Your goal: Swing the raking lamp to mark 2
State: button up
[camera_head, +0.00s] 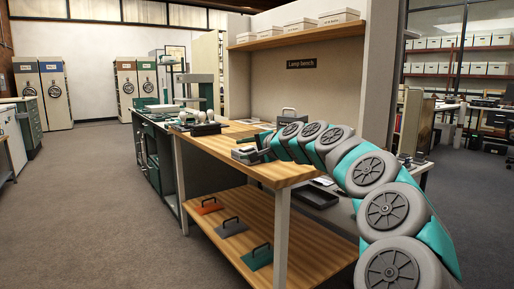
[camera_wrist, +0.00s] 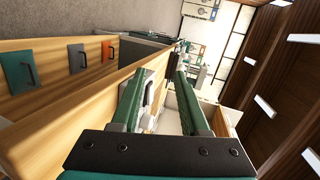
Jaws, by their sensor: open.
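My gripper (camera_wrist: 161,76) is open in the wrist view, its two green fingers apart. A pale grey part with a dark handle-like loop (camera_wrist: 149,94) shows between and beyond the fingers; I cannot tell whether it is the raking lamp. In the head view my arm reaches over the wooden bench (camera_head: 222,143), its end low over the right part and largely hidden by the arm links. A grey box with a handle (camera_head: 291,115) stands behind the arm. No lamp head or mark 2 can be made out in either view.
A "Lamp bench" sign (camera_head: 301,63) hangs on the back panel under a shelf (camera_head: 290,37) with white boxes. A dark object (camera_head: 206,129) lies on the bench. The lower shelf (camera_head: 285,236) holds orange, grey and green handled plates. Floor at left is clear.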

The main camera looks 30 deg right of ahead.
jog(key=s+a+n+g+y, duration=0.1)
jog(key=s+a+n, duration=0.1)
jog(key=a, duration=0.6)
jog(key=shift+s+f, duration=0.3)
jog(key=shift+s, duration=0.1)
